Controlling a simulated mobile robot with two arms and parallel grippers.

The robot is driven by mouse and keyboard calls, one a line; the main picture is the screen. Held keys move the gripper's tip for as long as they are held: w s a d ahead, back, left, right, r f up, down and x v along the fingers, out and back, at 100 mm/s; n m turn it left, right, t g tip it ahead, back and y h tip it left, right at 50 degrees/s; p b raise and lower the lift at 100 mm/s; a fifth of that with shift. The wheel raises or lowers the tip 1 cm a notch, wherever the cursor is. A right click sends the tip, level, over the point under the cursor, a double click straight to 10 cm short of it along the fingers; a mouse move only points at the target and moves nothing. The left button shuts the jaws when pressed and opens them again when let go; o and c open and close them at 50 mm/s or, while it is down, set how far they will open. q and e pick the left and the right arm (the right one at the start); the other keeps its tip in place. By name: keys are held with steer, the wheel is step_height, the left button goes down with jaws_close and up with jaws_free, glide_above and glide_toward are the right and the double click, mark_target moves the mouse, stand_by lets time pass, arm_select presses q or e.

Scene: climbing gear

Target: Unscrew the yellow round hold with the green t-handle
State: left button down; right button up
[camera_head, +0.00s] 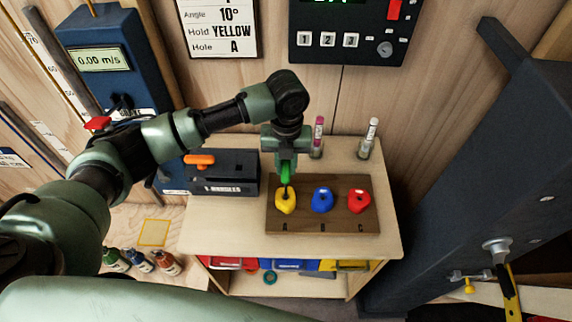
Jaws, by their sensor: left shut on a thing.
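The yellow round hold (286,203) sits at the left of the brown wooden board (322,222) on the small table. My left gripper (286,166) points down above it, shut on the green t-handle (286,174). The handle's dark shaft reaches down to the middle of the yellow hold; whether it is seated in the bolt I cannot tell. The gripper hides the top of the handle. My right gripper is not in view.
A blue hold (322,199) and a red hold (358,201) are on the same board. A dark T-handles box (222,172) with an orange handle (199,160) stands left. Two tubes (317,137) (368,139) stand behind. Coloured bins (345,265) sit below the tabletop.

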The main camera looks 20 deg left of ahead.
arm_select(q)
step_height(320, 180, up, 12)
stand_by(0.8)
steer(key=shift+f, duration=0.15)
